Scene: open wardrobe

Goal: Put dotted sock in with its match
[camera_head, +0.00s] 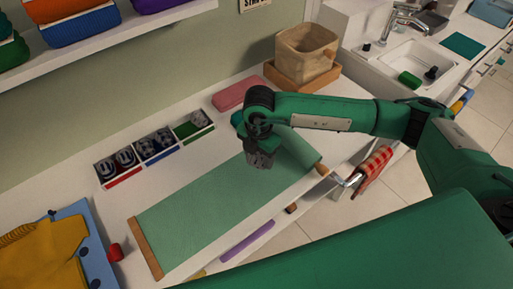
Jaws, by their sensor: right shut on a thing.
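My right gripper (261,160) points down over the far right part of a green mat. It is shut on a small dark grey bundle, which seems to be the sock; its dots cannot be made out. A white sock organizer (153,155) stands to the left, behind the mat. Its compartments have red, blue and green front labels. The red one (123,178) and the blue one hold rolled, patterned grey socks. My left gripper is not in view.
The green mat (205,205) has a wooden bar at its left end and a roll at its right. A pink case (238,93) and a beige basket (305,54) stand behind. A yellow garment (45,255) lies on the blue tray at left. A shelf overhangs the upper left.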

